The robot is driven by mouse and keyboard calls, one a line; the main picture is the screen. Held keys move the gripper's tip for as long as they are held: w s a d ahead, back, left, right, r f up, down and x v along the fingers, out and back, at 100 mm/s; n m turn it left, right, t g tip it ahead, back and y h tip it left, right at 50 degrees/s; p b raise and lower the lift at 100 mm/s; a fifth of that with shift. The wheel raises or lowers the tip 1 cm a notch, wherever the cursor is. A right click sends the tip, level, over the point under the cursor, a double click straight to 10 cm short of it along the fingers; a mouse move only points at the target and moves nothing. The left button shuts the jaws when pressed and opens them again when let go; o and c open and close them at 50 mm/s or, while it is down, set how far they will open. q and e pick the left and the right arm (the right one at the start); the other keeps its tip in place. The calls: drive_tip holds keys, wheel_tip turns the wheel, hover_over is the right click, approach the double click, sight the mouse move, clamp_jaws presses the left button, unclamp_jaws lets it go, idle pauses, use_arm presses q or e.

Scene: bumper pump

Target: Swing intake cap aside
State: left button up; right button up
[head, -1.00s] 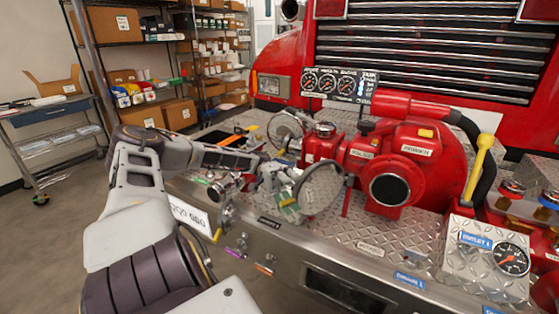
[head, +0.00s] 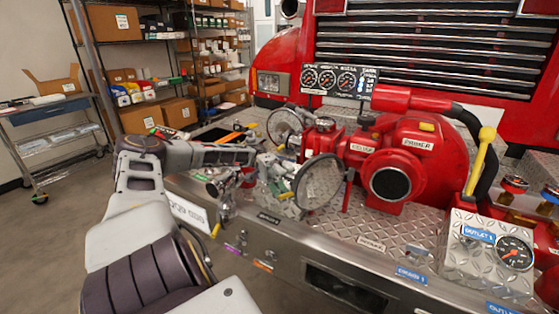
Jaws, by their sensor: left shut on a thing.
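The intake cap (head: 319,184) is a round grey disc with a dark rim, left of the red pump's round dark intake opening (head: 391,184). It stands swung out beside the opening, joined near a red hinge post (head: 348,189). The opening is uncovered. My left gripper (head: 279,179) is at the cap's left edge, shut on the cap. Its fingertips are small and partly lost among metal fittings, so the exact grip point is unclear. My right gripper is not in view.
The pump (head: 425,155) sits on a diamond-plate bumper deck (head: 375,232). Behind it are a gauge panel (head: 340,80) and the truck's grille. A yellow-handled lever (head: 480,160) and an outlet gauge box (head: 490,245) stand at right. Shelves and a cart (head: 60,130) are at left.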

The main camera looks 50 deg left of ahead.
use_arm(q)
drive_tip(key=shift+w+a+r, duration=0.2)
drive_tip(key=shift+a+r, duration=0.25)
drive_tip(key=shift+a, duration=0.1)
drive_tip(key=shift+s+a+f+b, duration=0.1)
drive_tip(key=shift+a+b, duration=0.3)
drive_tip(key=shift+b, duration=0.1)
drive_tip(key=c, duration=0.4)
drive_tip(key=shift+w+a+f+b, duration=0.15)
drive_tip(key=shift+a+f+b, duration=0.1)
drive_tip(key=shift+a+b, duration=0.2)
drive_tip(key=shift+w+a+f+b, duration=0.1)
drive_tip(key=shift+a+f+b, duration=0.1)
drive_tip(key=shift+a+b, duration=0.2)
drive_tip(key=shift+p, duration=0.7)
drive_tip(key=shift+c, duration=0.2)
